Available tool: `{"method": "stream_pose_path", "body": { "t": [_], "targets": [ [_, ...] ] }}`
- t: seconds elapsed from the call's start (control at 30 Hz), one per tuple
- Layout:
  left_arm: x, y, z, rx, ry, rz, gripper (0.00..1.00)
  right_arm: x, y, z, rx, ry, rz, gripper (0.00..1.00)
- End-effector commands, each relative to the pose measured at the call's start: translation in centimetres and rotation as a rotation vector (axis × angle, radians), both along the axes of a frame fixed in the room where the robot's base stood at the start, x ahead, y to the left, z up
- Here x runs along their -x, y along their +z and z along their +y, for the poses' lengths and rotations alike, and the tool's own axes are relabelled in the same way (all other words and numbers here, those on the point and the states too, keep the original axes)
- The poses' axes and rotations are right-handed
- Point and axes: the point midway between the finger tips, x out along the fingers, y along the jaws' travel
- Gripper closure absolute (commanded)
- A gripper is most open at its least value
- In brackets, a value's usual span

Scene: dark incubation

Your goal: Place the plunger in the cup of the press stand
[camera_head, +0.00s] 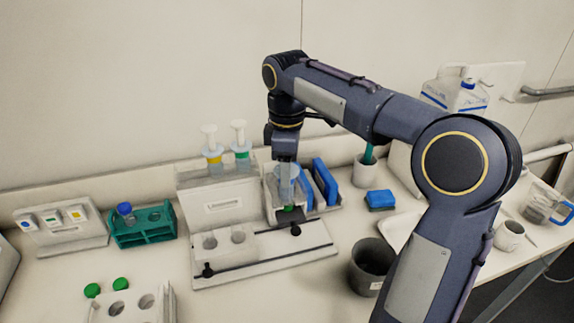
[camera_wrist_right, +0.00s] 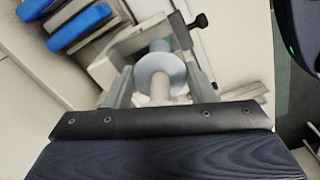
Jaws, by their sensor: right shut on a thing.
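My right gripper (camera_head: 287,168) points down over the press stand (camera_head: 272,208), a white stand with dark knobs. It is shut on the plunger, whose pale blue disc (camera_wrist_right: 162,72) and white rod (camera_wrist_right: 160,92) show between the fingers in the right wrist view. In the head view the pale blue plunger (camera_head: 286,184) shows below the fingers, overlapping the stand's upper part. A green piece (camera_head: 290,208) shows low in the stand. The cup is mostly hidden, so I cannot tell whether the plunger sits in it. My left gripper is not in view.
A white rack (camera_head: 213,200) holds white-topped pieces with yellow and green bands, left of the stand. Blue cases (camera_head: 325,181) stand close on its right. A dark cup (camera_head: 371,265) and a blue block (camera_head: 380,199) are farther right. A teal rack (camera_head: 142,228) is left.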

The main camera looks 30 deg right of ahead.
Motion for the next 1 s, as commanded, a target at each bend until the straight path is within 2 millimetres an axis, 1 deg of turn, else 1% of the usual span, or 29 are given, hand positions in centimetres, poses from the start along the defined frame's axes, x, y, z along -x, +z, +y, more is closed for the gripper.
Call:
{"method": "stream_pose_path", "body": {
  "t": [0.07, 0.1, 0.23, 0.5, 0.63, 0.77, 1.0],
  "targets": [
    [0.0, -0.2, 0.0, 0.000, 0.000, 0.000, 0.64, 0.0, -0.4, 0.0, 0.000, 0.000, 0.000, 0.85],
    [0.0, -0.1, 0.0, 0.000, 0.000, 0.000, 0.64, 0.0, -0.2, 0.0, 0.000, 0.000, 0.000, 0.45],
    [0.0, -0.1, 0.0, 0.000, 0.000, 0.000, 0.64, 0.0, -0.2, 0.0, 0.000, 0.000, 0.000, 0.29],
    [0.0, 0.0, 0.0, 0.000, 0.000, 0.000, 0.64, 0.0, -0.1, 0.0, 0.000, 0.000, 0.000, 0.29],
    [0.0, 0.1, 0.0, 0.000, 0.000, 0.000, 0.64, 0.0, 0.7, 0.0, 0.000, 0.001, -0.001, 0.29],
    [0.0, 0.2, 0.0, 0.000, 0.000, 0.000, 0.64, -0.1, 3.0, 0.1, -0.001, 0.001, -0.004, 0.29],
    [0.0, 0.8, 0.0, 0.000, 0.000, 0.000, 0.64, -0.1, 8.3, 0.1, 0.000, 0.001, -0.003, 0.29]
  ]
}}
